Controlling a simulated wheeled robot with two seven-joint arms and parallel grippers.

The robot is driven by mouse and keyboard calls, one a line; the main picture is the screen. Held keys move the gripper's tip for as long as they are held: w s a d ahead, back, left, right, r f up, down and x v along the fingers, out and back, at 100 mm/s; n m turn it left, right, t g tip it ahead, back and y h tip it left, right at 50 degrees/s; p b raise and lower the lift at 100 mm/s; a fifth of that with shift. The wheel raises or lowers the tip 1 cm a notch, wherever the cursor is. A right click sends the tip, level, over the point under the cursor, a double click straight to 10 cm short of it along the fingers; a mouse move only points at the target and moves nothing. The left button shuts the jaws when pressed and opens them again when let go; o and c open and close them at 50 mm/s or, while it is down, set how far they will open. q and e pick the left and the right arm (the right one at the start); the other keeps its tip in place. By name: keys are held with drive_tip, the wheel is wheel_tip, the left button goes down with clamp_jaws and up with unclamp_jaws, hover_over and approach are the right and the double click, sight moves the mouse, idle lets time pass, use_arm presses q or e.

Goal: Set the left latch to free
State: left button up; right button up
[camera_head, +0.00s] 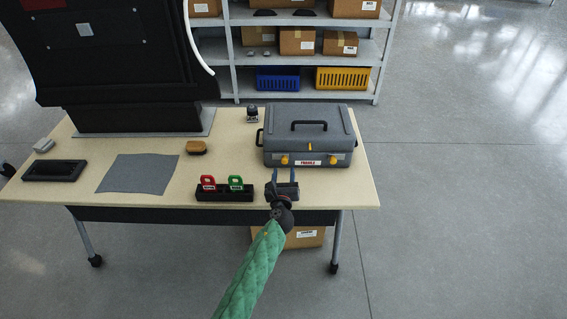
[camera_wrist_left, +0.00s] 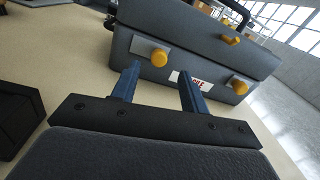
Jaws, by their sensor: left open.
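A grey hard case (camera_head: 308,140) with a dark top handle stands shut on the right part of the table. Its front has two yellow latch knobs: the left latch (camera_head: 284,160) and the right latch (camera_head: 333,160), with a "FRAGILE" label between them. In the left wrist view the left latch (camera_wrist_left: 159,57) is a round yellow knob on a pale plate, ahead of the fingers. My left gripper (camera_head: 283,173) is open and empty, just in front of the case near the left latch. Its two blue fingers (camera_wrist_left: 157,88) point at the case front and appear apart from the knob. My right gripper is out of view.
A black holder (camera_head: 224,195) with a red tag (camera_head: 208,183) and a green tag (camera_head: 236,183) stands left of my gripper. A grey mat (camera_head: 138,174), a black tray (camera_head: 54,170) and a brown-topped block (camera_head: 196,147) lie further left. Shelving (camera_head: 304,22) stands behind.

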sight(284, 162)
use_arm(q)
drive_tip(key=w, duration=0.4)
drive_tip(key=shift+w, duration=0.85)
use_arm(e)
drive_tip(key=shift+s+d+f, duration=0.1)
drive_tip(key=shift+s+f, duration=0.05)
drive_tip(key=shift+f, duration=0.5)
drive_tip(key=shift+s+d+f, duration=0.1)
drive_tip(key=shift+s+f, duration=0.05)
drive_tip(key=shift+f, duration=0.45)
use_arm(q)
clamp_jaws()
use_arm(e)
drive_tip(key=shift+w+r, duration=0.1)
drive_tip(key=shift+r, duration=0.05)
